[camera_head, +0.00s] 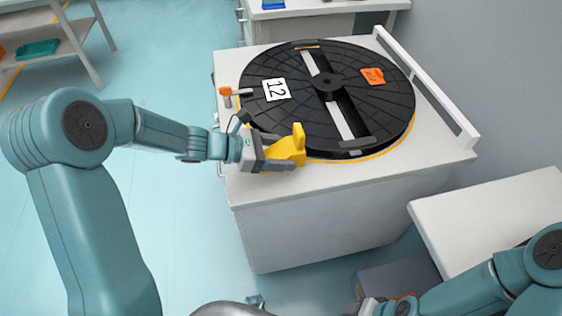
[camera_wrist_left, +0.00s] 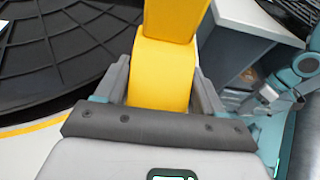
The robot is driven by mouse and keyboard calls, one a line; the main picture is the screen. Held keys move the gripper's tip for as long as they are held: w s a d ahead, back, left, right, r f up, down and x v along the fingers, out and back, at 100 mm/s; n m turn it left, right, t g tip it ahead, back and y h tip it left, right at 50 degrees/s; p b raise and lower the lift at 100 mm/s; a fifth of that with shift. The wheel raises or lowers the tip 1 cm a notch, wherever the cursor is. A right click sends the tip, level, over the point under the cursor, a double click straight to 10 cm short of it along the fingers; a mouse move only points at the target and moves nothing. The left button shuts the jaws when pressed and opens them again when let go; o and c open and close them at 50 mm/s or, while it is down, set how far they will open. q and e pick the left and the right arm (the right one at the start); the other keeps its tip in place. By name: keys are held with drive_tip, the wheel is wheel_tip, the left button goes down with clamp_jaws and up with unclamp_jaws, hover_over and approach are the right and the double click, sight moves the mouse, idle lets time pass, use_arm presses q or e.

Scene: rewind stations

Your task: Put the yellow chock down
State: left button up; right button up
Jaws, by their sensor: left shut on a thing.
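The yellow chock (camera_head: 287,150) is between the fingers of my left gripper (camera_head: 283,158), which is shut on it. The chock is at the near left edge of the black reel (camera_head: 365,105), over the white station top. I cannot tell whether it touches the top. In the left wrist view the yellow chock (camera_wrist_left: 163,70) stands up between the two grey fingers of my left gripper (camera_wrist_left: 160,85). My right gripper (camera_head: 378,304) is low at the bottom edge of the head view, partly cut off, and its jaws are unclear.
The reel bears a white label reading 12 (camera_head: 276,89) and an orange tag (camera_head: 373,76). An orange-tipped lever (camera_head: 226,92) is at the station's left edge, and a white rail (camera_head: 425,85) runs along its right. Bare top (camera_head: 420,165) lies at the near right.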

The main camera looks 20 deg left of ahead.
use_arm(q)
wheel_tip(320, 180, down, 3)
drive_tip(key=shift+w+f, duration=0.1)
drive_tip(key=shift+f, duration=0.05)
drive_tip(key=o, duration=0.9)
drive_tip(key=shift+f+b, duration=0.15)
drive_tip(key=shift+b, duration=0.2)
drive_tip(key=shift+o, duration=0.5)
drive_tip(key=shift+r, duration=0.2)
